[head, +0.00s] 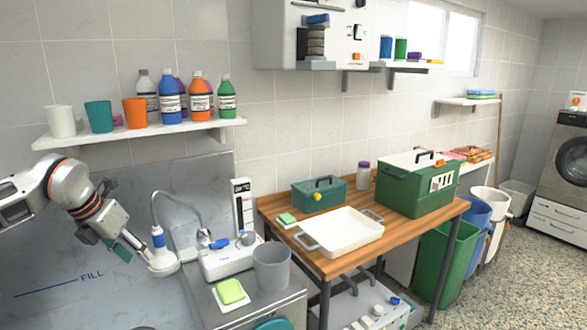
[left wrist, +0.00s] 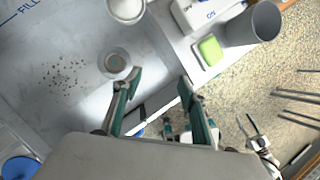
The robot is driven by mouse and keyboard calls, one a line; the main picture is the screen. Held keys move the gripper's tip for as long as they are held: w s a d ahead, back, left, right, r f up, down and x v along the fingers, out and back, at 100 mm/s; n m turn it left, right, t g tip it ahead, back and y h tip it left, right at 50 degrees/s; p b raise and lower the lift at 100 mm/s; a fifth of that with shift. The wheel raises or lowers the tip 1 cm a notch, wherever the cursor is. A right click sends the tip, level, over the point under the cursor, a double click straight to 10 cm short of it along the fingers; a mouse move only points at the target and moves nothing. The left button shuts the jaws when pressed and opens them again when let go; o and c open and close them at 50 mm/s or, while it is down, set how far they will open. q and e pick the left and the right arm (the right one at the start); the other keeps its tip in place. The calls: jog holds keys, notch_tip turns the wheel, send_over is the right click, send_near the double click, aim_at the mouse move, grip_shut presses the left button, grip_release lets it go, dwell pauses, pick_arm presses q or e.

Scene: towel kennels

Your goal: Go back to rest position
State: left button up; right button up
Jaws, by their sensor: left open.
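My left arm comes in from the left over the grey wash basin in the head view. Its gripper (head: 134,253) hangs tilted down beside the white shower head (head: 162,262) with the blue handle. In the left wrist view, my left gripper (left wrist: 158,82) has its two teal fingers spread apart, with nothing between them. The round drain (left wrist: 115,64) lies in the basin beyond the left finger, and the shower head (left wrist: 127,9) is at the top edge.
A white control unit (head: 227,262), a grey cup (head: 271,267) and a green sponge (head: 230,291) stand right of the basin. A shelf (head: 140,132) with cups and bottles runs above. A wooden table (head: 325,265) holds a white tray (head: 340,234) and green boxes. Dark specks (left wrist: 66,76) lie in the basin.

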pick_arm(q)
jog(key=s+d+f+m+g+h, duration=0.1)
jog(key=s+d+f+h, duration=0.2)
jog(key=d, duration=0.6)
jog(key=s+d+f+m+g+h, duration=0.1)
jog(key=d+f+h, duration=0.3)
jog(key=d, duration=0.6)
jog(key=s+d+n+t+h, duration=0.2)
jog(key=s+d+n+h, duration=0.25)
jog(key=d, duration=0.45)
jog(key=s+d+n+t+h, duration=0.25)
jog(key=d+n+h, duration=0.2)
jog(key=d, duration=0.35)
jog(key=s+a+f+n+t+y, duration=0.2)
jog(key=a+f+n+t+y, duration=0.8)
jog(key=f+n, duration=0.65)
jog(key=s+a+f+n+g+y, duration=0.3)
jog(key=s+a+f+n, duration=0.1)
jog(key=s+f, duration=0.3)
jog(key=s+a+f+n+g+y, duration=0.3)
jog(key=s+a+f+n, duration=0.2)
jog(key=s+f+n, duration=0.1)
jog(key=shift+s+a+f+n, duration=0.2)
jog(key=shift+s+f+n, duration=0.15)
jog(key=shift+s+f, duration=0.7)
pick_arm(e)
jog(key=shift+w+f, duration=0.1)
jog(key=shift+w, duration=0.3)
